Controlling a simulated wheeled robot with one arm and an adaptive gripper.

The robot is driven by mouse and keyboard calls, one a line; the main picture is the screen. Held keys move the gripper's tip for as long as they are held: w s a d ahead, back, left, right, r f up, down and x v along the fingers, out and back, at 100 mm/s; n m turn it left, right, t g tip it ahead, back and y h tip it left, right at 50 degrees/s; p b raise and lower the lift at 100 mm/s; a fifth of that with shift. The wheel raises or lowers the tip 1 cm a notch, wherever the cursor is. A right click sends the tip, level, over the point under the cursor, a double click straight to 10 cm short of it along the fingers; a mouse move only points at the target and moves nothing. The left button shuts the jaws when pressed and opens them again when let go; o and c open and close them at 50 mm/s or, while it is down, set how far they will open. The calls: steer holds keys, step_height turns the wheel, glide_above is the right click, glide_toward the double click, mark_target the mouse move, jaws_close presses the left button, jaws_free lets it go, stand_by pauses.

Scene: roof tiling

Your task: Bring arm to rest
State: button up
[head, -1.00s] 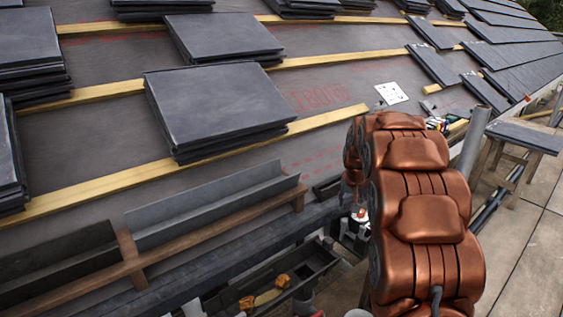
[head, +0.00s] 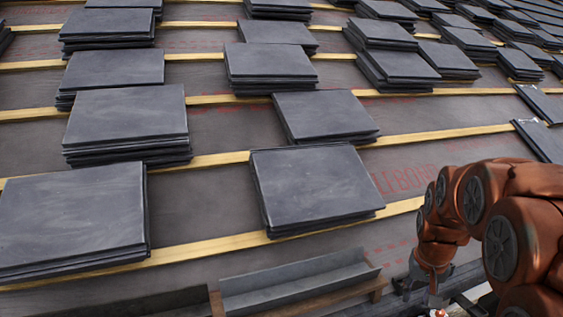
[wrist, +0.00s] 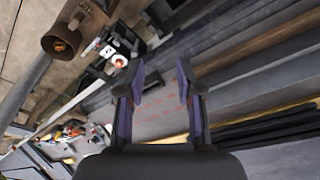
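My copper-coloured arm (head: 510,215) is folded at the lower right of the head view, over the roof's front edge. My gripper (wrist: 158,82) shows in the wrist view with its two fingers spread apart. Nothing is between the fingers; roof membrane, a wooden rail and grey trough pieces show beyond them. In the head view the gripper end (head: 428,285) hangs low beside the trough pieces, partly cut off by the frame edge.
Several slate stacks lie on the battens, the nearest being a centre stack (head: 312,185) and a left stack (head: 70,220). A grey metal trough (head: 300,283) runs along the eave. In the wrist view a brown pipe end (wrist: 62,42) shows upper left. Bare membrane (head: 200,210) lies between stacks.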

steer(key=s+a+r+n+g+p, duration=0.1)
steer(key=s+a+r+p, duration=0.3)
steer(key=s+r+p, duration=0.4)
steer(key=s+a+r+n+g+p, duration=0.1)
steer(key=s+a+r+p, duration=0.3)
steer(key=s+r+p, duration=0.4)
steer(key=s+a+r+n+g+p, duration=0.1)
steer(key=s+a+r+p, duration=0.3)
steer(key=s+r+p, duration=0.5)
steer(key=s, duration=0.5)
steer(key=shift+s+a+r+g+y, duration=0.15)
steer(key=shift+a+r+g+y, duration=0.15)
steer(key=shift+g+y, duration=0.1)
